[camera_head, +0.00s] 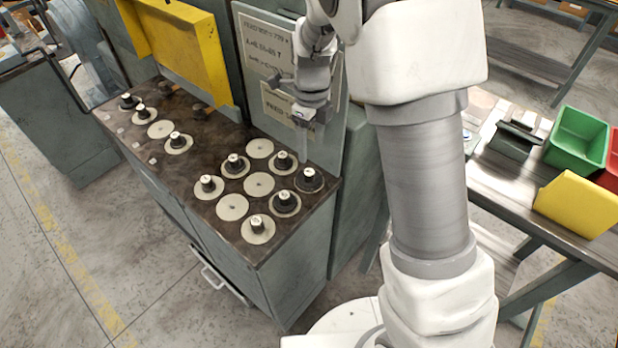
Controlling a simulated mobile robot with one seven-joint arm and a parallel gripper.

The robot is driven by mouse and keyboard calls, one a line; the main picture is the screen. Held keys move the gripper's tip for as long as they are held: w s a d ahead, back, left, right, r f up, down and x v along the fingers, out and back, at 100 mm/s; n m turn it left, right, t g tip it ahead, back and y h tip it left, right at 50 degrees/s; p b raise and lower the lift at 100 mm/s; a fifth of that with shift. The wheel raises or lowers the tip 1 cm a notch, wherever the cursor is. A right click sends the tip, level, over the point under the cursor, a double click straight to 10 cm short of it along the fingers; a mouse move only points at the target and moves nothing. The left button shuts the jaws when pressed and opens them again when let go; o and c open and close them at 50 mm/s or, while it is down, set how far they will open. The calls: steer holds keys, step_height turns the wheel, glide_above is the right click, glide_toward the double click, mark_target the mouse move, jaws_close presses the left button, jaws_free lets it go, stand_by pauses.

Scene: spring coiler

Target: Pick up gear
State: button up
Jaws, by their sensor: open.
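Several round gears and discs sit on the dark top of a grey-green machine cabinet (255,150). At the near right end, a dark gear (309,180) lies close below my gripper. Another dark gear (285,204) lies on a pale disc, and a pale gear (257,229) with a raised hub is at the front corner. Bare pale discs (258,185) lie between them. My gripper (304,150) is open and empty, pointing down above the back right of the cabinet top. Its fingertips are small and hard to make out.
An upright panel with printed labels (262,45) stands right behind my gripper. A yellow guard (175,45) rises at the back left. On the right, a table holds a green bin (577,138) and a yellow bin (577,203). The floor in front is clear.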

mark_target(309, 172)
step_height(309, 172, down, 10)
steer(key=shift+s+a+r+b, duration=0.15)
steer(key=shift+r+b, duration=0.1)
steer(key=shift+b, duration=0.2)
jaws_close()
stand_by(0.5)
